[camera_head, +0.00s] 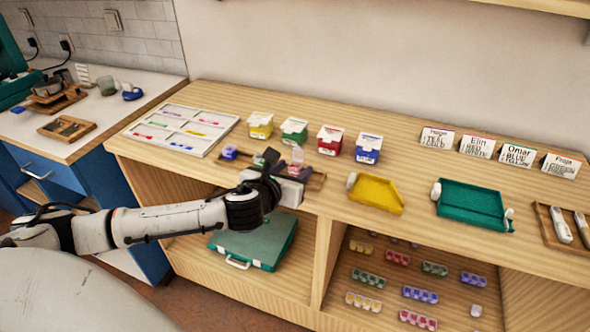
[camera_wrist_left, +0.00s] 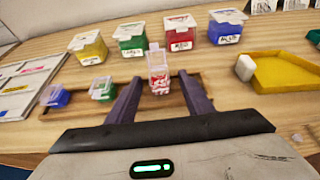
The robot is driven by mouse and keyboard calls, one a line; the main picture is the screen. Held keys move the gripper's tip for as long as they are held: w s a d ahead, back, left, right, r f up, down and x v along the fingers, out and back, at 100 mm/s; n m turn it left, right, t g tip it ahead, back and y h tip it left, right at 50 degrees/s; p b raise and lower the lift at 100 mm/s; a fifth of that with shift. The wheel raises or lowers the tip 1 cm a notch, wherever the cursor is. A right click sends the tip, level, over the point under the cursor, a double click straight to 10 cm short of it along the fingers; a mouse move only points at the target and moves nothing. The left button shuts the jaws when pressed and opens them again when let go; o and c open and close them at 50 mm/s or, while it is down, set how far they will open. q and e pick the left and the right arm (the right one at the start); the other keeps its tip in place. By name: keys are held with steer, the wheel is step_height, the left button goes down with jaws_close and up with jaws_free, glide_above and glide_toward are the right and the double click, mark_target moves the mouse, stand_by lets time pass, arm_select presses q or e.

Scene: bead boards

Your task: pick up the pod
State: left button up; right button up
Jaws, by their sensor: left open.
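A small clear pod with red contents (camera_wrist_left: 160,78) stands on a wooden tray (camera_wrist_left: 222,112), its clear lid standing up. My left gripper (camera_wrist_left: 159,88) is open, with its two dark purple fingers on either side of this pod in the wrist view. I cannot tell whether they touch it. In the head view the pod (camera_head: 297,156) shows just beyond my left gripper (camera_head: 283,164). A blue pod (camera_wrist_left: 54,96) and a green pod (camera_wrist_left: 102,89) stand to its left; the blue pod (camera_head: 229,152) also shows in the head view. My right gripper is not in view.
Behind stand yellow (camera_head: 260,125), green (camera_head: 294,129), red (camera_head: 330,140) and blue (camera_head: 368,148) boxes. A white sectioned tray (camera_head: 213,139) lies to the left. A yellow scoop tray (camera_head: 375,192) and a green one (camera_head: 470,204) lie to the right, with name cards behind.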

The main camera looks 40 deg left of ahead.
arm_select(q)
steer(key=c, duration=1.1)
